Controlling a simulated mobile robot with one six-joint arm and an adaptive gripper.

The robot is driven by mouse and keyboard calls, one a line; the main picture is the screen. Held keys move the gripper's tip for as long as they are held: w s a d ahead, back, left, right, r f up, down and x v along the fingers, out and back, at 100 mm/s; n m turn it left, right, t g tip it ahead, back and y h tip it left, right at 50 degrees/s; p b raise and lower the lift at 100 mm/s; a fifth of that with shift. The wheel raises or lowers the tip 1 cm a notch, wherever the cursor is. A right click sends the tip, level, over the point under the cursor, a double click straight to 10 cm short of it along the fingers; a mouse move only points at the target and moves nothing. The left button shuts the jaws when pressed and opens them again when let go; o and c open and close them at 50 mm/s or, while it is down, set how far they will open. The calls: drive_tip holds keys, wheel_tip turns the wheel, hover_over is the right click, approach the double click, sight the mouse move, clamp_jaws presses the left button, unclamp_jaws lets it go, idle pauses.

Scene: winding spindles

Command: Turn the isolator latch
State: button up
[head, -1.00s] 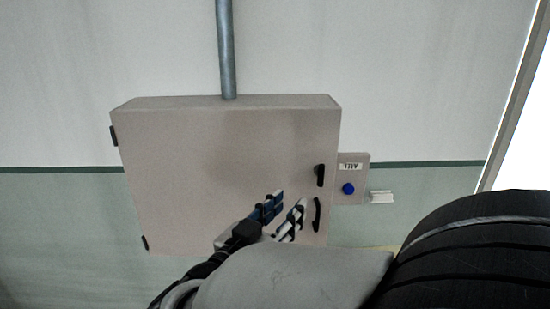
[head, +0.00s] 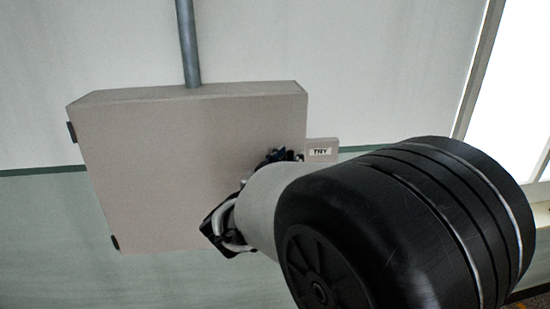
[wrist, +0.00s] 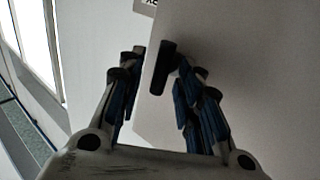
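The grey cabinet (head: 180,160) hangs on the wall in the head view. A short black latch (wrist: 162,68) on its door shows in the wrist view, near the cabinet edge. My gripper (wrist: 158,75) is open, with one blue-and-black finger on each side of the latch. The left fingers lie beyond the cabinet edge and the right ones over the door. I cannot tell whether any finger touches the latch. In the head view my gripper (head: 280,156) is at the cabinet's right side, and my arm hides the latch and the lower handle.
A small labelled box (head: 321,151) is on the wall just right of the cabinet, mostly hidden by my arm. A conduit (head: 188,45) rises from the cabinet top. A bright window (head: 515,100) is at the right. The wall left of the cabinet is clear.

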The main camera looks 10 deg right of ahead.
drive_tip(key=shift+c, duration=0.5)
clamp_jaws()
